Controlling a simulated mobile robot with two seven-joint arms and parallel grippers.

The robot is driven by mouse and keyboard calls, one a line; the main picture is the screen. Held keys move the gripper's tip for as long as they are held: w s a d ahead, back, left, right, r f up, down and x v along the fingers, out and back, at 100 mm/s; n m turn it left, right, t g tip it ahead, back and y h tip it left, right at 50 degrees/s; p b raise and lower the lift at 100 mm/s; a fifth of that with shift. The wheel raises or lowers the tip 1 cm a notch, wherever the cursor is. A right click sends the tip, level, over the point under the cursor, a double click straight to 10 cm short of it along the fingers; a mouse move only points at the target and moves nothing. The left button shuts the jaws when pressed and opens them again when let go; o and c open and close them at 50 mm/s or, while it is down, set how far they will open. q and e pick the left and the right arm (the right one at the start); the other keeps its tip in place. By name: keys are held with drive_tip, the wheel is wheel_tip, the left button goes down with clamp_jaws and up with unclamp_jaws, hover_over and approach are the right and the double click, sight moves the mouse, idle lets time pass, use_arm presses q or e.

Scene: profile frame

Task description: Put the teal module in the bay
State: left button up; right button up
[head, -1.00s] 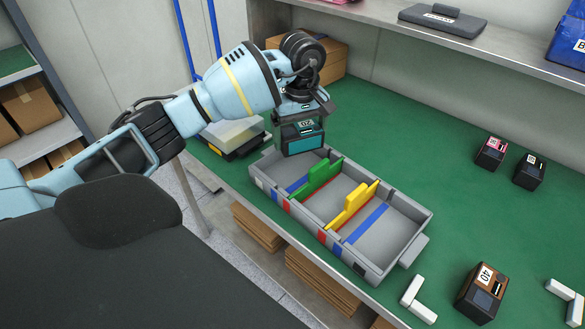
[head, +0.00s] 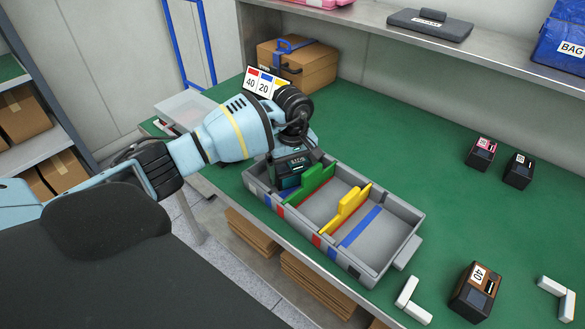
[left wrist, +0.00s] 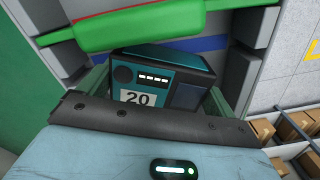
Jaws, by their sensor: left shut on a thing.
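The teal module (head: 290,172) is dark with teal edges; in the left wrist view (left wrist: 165,72) its label reads 20. My left gripper (head: 291,165) is shut on it from above. The module is low in the left-end compartment of the grey tray (head: 408,258), between the end wall and the green divider (head: 315,184). The tray's walls flank it in the left wrist view (left wrist: 247,72). A blue strip (left wrist: 185,44) shows on the floor beyond it. Its underside is hidden, so I cannot tell whether it touches the floor. My right gripper is out of view.
A yellow divider (head: 348,207) stands further along the tray. A card reading 40 and 20 (head: 266,84) stands behind my arm. A brown module marked 40 (head: 474,291) and white corner pieces (head: 413,302) lie right.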

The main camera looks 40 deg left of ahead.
sight(293, 166)
use_arm(q)
drive_tip(key=shift+f, duration=0.15)
drive_tip(key=o, duration=0.8)
drive_tip(key=shift+r, duration=0.25)
wheel_tip(293, 166, up, 12)
drive_tip(key=shift+f, duration=0.1)
idle(0.4)
